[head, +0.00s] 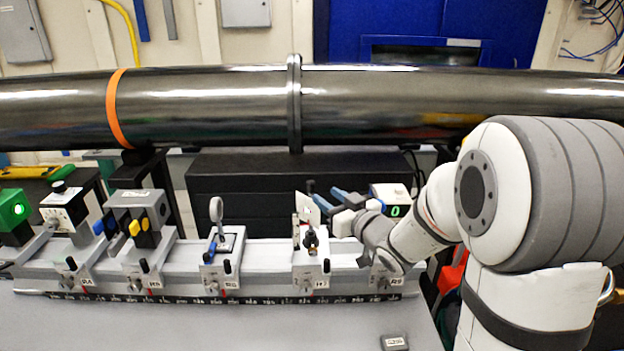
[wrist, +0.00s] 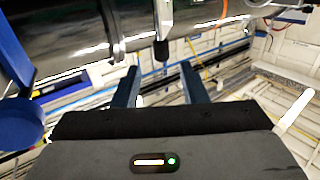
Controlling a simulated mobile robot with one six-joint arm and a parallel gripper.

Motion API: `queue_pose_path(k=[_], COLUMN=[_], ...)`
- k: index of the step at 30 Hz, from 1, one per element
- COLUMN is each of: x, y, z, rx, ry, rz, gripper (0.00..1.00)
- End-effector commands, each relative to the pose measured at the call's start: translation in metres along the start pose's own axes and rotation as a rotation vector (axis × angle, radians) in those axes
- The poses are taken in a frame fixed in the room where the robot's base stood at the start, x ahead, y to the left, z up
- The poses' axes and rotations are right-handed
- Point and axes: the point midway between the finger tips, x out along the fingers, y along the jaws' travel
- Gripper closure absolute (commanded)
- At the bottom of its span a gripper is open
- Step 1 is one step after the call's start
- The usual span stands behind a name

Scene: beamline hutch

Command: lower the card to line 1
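The pale card (head: 302,206) stands upright in a holder on the carriage (head: 311,266) labelled like R7 on the rail. A small dark knob (head: 311,240) sits at the holder's front. Line 1 cannot be made out. My gripper (head: 329,195) is just right of the card, its two blue fingers pointing left and apart from each other. In the wrist view the fingers (wrist: 160,88) are spread with a clear gap and nothing held between them. A grey post with a dark end shows beyond the gap; I cannot tell what it is. Whether a finger touches the card is unclear.
The rail (head: 270,268) carries several other carriages, including a round-optic mount (head: 217,212) left of the card. A display box (head: 391,197) reading 0 stands behind my gripper. A large steel pipe (head: 220,105) runs across behind. The grey tabletop (head: 200,325) in front is mostly clear.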

Motion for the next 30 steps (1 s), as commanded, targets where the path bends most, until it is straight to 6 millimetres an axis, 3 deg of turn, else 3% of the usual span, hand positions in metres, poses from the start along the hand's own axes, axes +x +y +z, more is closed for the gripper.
queue_pose_path(k=[16, 27, 30], x=[0.07, 0.078, 0.077], y=[-0.002, -0.001, -0.001], z=[-0.003, -0.002, -0.002], rx=[0.003, 0.003, 0.003], ry=[0.013, 0.013, 0.013], rz=[-0.013, -0.01, -0.01], gripper=[0.61, 0.61, 0.68])
